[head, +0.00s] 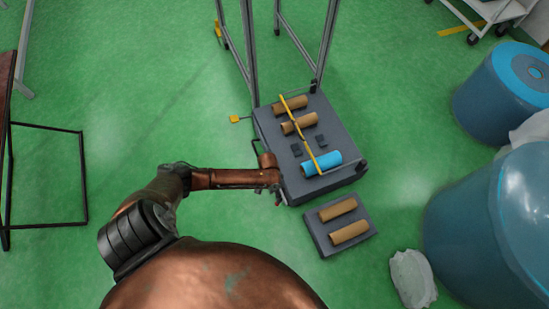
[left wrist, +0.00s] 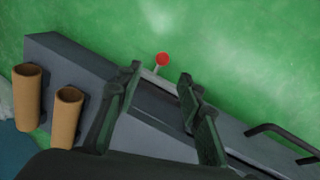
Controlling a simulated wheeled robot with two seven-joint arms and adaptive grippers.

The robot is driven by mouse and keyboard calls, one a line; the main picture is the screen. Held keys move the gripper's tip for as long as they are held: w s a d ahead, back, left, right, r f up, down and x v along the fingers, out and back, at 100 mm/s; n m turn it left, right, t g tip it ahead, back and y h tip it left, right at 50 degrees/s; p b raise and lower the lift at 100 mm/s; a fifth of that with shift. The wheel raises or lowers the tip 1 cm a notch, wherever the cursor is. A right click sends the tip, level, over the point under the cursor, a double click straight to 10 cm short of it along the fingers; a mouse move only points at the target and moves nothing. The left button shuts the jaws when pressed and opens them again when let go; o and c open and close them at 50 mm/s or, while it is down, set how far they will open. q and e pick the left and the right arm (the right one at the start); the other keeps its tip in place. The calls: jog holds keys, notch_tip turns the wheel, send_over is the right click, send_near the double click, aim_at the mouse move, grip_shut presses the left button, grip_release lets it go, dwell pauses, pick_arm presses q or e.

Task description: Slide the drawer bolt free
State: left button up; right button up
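The bolt shows in the left wrist view as a pale rod with a red ball knob (left wrist: 162,60), by the edge of a dark grey box (left wrist: 65,52). My left gripper (left wrist: 160,88) is open, with one dark finger on each side of the rod; contact cannot be told. The drawer's black bar handle (left wrist: 285,137) is to the right. My right gripper is not in view.
On the box lie brown rolls (head: 299,123), a blue roll (head: 321,163) and a yellow bar (head: 292,115). A small grey tray (head: 318,236) with two brown rolls is in front. Metal posts (head: 249,60) rise behind. Blue drums (head: 497,215) stand right.

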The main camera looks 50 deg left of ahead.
pick_arm(q)
jog(key=shift+a+r, duration=0.15)
jog(key=shift+r, duration=0.55)
jog(key=shift+a+r, duration=0.1)
jog(key=shift+r, duration=0.55)
